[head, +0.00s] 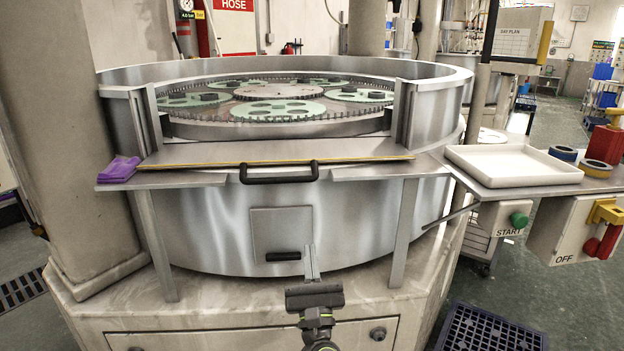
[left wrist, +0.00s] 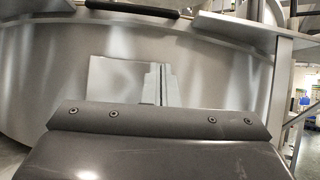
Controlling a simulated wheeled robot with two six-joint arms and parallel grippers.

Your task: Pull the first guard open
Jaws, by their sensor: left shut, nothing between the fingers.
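The guard (head: 220,152) is a flat metal panel with a yellow-edged lip, lying tilted outward in the gap of the machine's round wall. Its black bar handle (head: 279,172) hangs at the front edge; a black handle also shows at the top of the left wrist view (left wrist: 130,8). My left gripper (head: 309,250) is shut and empty, pointing up at the drum front below the handle, apart from it. Its closed fingers also show in the left wrist view (left wrist: 158,84). My right gripper is not in view.
A square hatch (head: 282,226) with a small black grip (head: 283,256) is on the drum, just left of my fingers. Purple cloths (head: 119,170) lie on the left ledge. A white tray (head: 512,165) stands right, above the START box (head: 513,219) and OFF box (head: 580,232).

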